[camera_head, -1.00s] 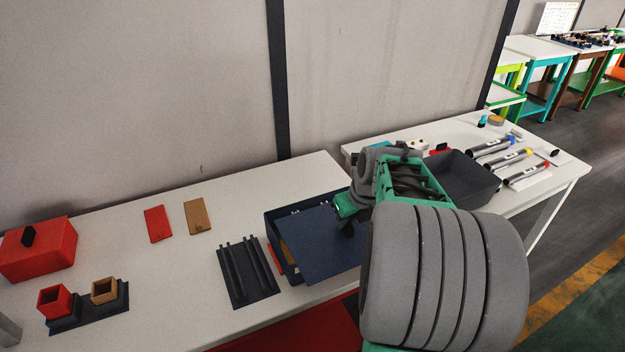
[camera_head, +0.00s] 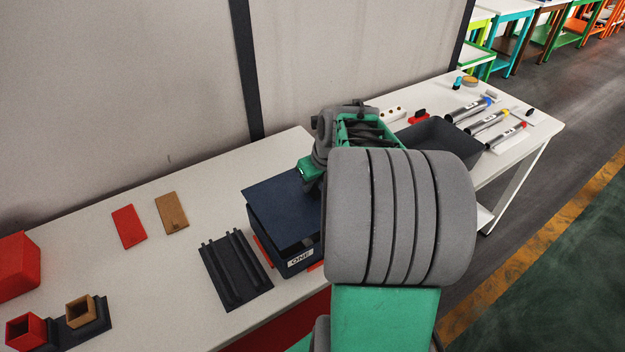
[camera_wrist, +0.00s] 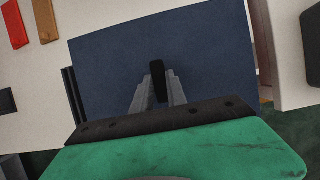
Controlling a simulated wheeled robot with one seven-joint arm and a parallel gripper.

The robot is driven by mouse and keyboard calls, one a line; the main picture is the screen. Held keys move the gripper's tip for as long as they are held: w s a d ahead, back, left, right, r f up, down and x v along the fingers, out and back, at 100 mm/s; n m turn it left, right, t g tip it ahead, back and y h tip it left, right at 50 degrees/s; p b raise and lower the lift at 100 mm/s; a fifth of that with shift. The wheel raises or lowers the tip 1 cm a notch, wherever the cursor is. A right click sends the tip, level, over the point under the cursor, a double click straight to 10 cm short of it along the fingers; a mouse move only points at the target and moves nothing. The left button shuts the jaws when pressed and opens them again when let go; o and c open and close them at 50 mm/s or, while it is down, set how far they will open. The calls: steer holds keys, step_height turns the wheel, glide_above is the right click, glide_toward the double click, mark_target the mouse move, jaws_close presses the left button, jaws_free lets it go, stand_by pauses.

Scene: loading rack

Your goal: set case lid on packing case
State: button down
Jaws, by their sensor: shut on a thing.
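The case lid (camera_head: 285,207) is a flat dark blue panel. In the wrist view, the lid (camera_wrist: 105,75) fills the middle and has a black upright handle (camera_wrist: 157,70). My gripper (camera_wrist: 158,92) is shut on this handle, with one grey finger on each side. The packing case (camera_head: 288,264) is a dark blue box with a white label reading "ONE" on its front. The lid lies over the case and hides its opening. I cannot tell whether the lid touches the rim all round. My arm hides the right part of the case and lid in the head view.
A black ribbed rack (camera_head: 236,271) stands just left of the case. Red (camera_head: 128,227) and brown (camera_head: 172,213) plates lie further left. An open dark bin (camera_head: 445,137) and several tubes are on the right table. Bare white tabletop lies behind the rack.

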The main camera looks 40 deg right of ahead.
mark_target(313, 195)
steer(key=shift+f+b, duration=0.6)
steer(key=shift+f, duration=1.65)
steer(key=c, duration=1.3)
jaws_free()
steer(key=shift+o, duration=0.2)
